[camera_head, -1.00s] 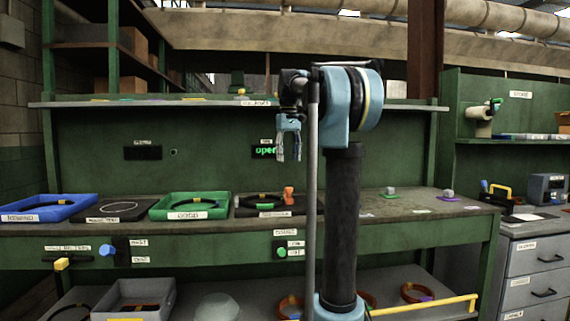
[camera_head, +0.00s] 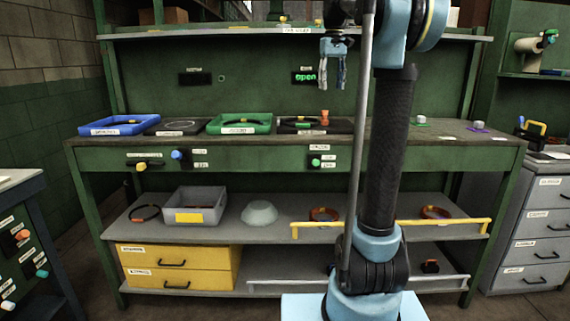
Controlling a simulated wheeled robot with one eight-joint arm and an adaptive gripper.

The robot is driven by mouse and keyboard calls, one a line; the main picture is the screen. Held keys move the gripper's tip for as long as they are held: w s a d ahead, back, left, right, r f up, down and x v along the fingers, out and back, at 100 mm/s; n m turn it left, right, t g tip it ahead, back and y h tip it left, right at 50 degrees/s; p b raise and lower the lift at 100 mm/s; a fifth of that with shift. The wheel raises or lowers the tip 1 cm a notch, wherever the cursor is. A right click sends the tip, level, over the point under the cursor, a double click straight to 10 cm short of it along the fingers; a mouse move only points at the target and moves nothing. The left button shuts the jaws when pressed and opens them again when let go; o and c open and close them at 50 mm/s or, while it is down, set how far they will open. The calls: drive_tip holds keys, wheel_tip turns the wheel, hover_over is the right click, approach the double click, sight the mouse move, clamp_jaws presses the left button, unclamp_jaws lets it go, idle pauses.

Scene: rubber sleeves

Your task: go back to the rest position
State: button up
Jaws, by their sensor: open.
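My gripper (camera_head: 332,78) hangs from my blue and black arm, fingers pointing down and apart, with nothing between them. In the picture it is in front of the green back panel, above the bench top (camera_head: 455,133) and clear of it. Below it in the picture are a black tray (camera_head: 287,129) and a small orange item (camera_head: 325,117).
A blue tray (camera_head: 118,125) and a green tray (camera_head: 239,124) stand on the bench. The lower shelf holds a grey bin (camera_head: 195,206) and a pale bowl (camera_head: 259,213). A yellow rail (camera_head: 440,224) runs along its front. A dark cabinet (camera_head: 40,245) stands at left, grey drawers (camera_head: 530,225) at right.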

drive_tip(key=s+d+f+m+t, duration=0.1)
drive_tip(key=s+f, duration=1.7)
drive_tip(key=f, duration=0.2)
drive_tip(key=s+d+f+m+t, duration=0.1)
drive_tip(key=s+f, duration=1.7)
drive_tip(key=f, duration=0.2)
drive_tip(key=shift+f+m, duration=0.4)
drive_tip(key=shift+w+f, duration=0.2)
drive_tip(key=shift+w, duration=0.2)
